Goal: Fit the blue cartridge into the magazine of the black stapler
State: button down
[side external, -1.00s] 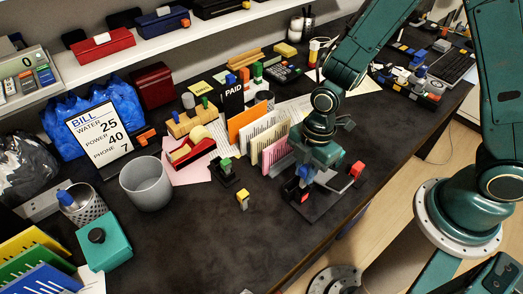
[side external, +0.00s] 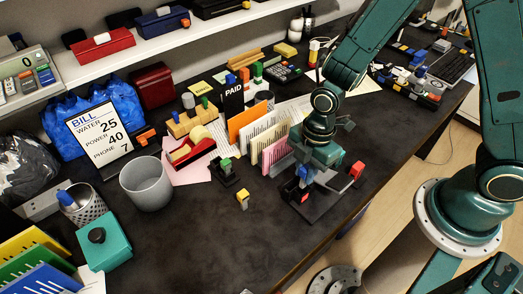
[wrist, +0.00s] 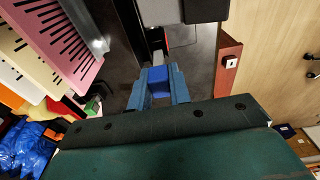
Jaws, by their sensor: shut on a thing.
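My gripper (wrist: 158,92) is shut on the blue cartridge (wrist: 158,78), which shows between its two blue fingers in the wrist view. In the side external view my gripper (side external: 305,181) points down over the black stapler (side external: 318,209), near the front edge of the desk. The stapler's dark body and a grey channel (wrist: 157,57) lie just ahead of the cartridge in the wrist view. Cartridge and channel look roughly lined up. I cannot tell whether the cartridge touches the magazine; the fingers and wrist hide much of it.
A sorter with pink, cream and orange folders (side external: 272,151) stands close left of my gripper. A red block (side external: 357,170) is close on the right. A small yellow-topped piece (side external: 243,198) and a green-topped black piece (side external: 227,171) stand left.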

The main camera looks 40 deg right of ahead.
aim_at(304, 178)
jog(key=shift+f, duration=2.3)
dwell(1.0)
jog(key=shift+r, duration=0.75)
jog(key=shift+r, duration=0.7)
jog(key=shift+r, duration=0.55)
jog(key=shift+f, duration=1.35)
dwell(1.3)
